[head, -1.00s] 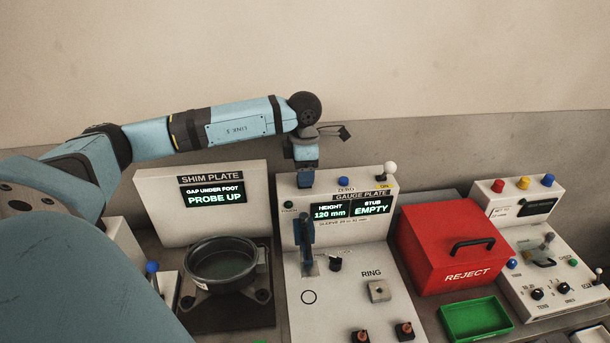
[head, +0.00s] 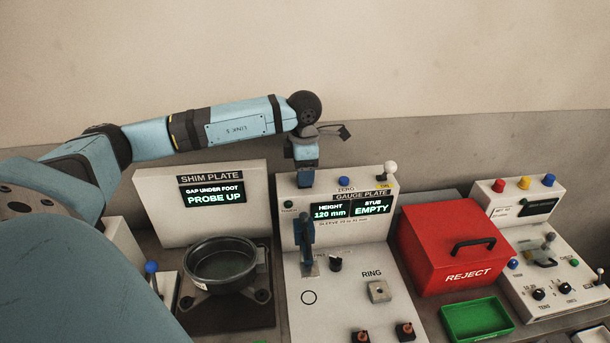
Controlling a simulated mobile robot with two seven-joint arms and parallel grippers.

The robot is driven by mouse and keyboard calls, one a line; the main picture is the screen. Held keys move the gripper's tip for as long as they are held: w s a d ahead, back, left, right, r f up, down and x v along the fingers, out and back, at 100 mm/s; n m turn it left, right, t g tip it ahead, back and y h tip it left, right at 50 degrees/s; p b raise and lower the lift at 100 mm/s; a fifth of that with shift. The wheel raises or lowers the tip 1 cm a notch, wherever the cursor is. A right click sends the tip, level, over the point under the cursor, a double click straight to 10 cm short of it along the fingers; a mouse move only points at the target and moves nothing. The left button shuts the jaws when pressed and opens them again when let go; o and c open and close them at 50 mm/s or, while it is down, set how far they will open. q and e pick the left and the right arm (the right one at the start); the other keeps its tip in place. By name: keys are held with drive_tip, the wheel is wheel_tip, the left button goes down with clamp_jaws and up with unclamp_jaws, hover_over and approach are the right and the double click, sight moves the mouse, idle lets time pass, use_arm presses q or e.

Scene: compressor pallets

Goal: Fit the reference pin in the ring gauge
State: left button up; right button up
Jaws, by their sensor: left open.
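The ring gauge (head: 379,291) is a small metal block with a dark hole, set below the word RING on the white gauge plate (head: 350,300). I cannot pick out the reference pin for certain. A short dark upright piece (head: 336,264) stands on the plate, up and left of the ring, but I cannot tell if it is the pin. My left gripper (head: 306,180) points down in front of the gauge plate's upper panel, above and left of the ring. It is open; its fingertips are small and nothing shows between them. My right gripper is out of view.
A blue upright slide (head: 307,235) stands on the gauge plate. The panel reads 120 mm and EMPTY. A dark round pan (head: 222,262) sits on the shim plate at left. The red REJECT box (head: 450,243) and green tray (head: 476,319) are at right. Two dark fixtures (head: 405,331) sit at the front.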

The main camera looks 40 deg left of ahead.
use_arm(q)
drive_tip(key=shift+c, duration=0.2)
clamp_jaws()
drive_tip(key=shift+r, duration=0.2)
drive_tip(key=shift+r+p, duration=1.5)
drive_tip(key=shift+r, duration=1.35)
